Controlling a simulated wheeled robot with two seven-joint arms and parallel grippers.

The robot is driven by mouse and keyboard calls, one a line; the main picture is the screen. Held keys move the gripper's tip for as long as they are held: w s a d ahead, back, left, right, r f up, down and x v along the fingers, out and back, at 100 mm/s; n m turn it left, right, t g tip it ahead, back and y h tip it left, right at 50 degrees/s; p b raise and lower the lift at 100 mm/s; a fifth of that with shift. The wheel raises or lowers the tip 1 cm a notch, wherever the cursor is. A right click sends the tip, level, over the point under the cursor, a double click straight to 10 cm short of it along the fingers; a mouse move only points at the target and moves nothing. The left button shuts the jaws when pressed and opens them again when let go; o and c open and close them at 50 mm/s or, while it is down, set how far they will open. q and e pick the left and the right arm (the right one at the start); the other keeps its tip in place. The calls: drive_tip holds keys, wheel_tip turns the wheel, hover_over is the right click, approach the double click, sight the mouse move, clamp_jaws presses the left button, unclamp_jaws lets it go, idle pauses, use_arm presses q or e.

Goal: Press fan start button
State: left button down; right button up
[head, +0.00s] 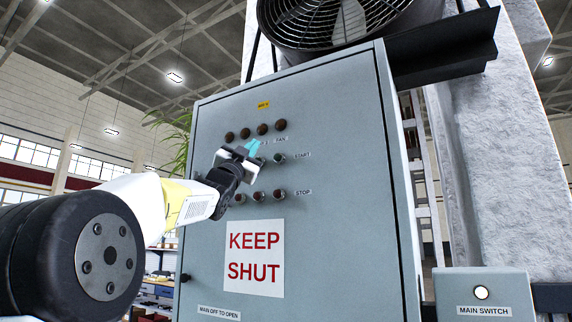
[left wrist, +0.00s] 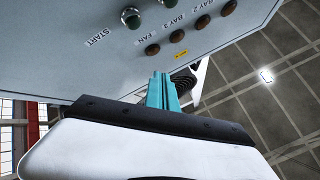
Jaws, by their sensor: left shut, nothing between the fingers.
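The grey cabinet door (head: 345,150) carries a row of brown lamps, a START row and a STOP row. The fan start button (head: 279,158) is green, at the right end of the START row under the FAN label. In the left wrist view the fan start button (left wrist: 130,17) is at the top, near the START label. My left gripper (head: 253,147) has teal fingers, shut and empty, in front of the panel left of and slightly above the button. The fingers (left wrist: 162,90) look apart from the button. The gripper hides the other start buttons in the head view. My right gripper is not in view.
STOP buttons (head: 258,196) sit below, and brown lamps (head: 262,129) above. A main switch box (head: 482,295) is at lower right. A KEEP SHUT sign (head: 254,258) is on the door.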

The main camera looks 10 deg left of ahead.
sight(277, 157)
use_arm(q)
drive_tip(key=shift+w+d, duration=0.5)
drive_tip(key=shift+w, duration=0.9)
drive_tip(key=shift+w+d, duration=0.5)
drive_tip(key=shift+w, duration=0.85)
drive_tip(key=shift+w+d, duration=0.5)
drive_tip(key=shift+w, duration=0.9)
drive_tip(key=shift+w, duration=0.1)
drive_tip(key=shift+w+d, duration=0.15)
drive_tip(key=shift+w, duration=0.15)
drive_tip(key=shift+w+d, duration=0.15)
drive_tip(key=shift+w, duration=0.25)
drive_tip(key=shift+s, duration=0.1)
drive_tip(key=shift+s+a, duration=0.3)
drive_tip(key=shift+s, duration=0.35)
drive_tip(key=shift+s, duration=0.1)
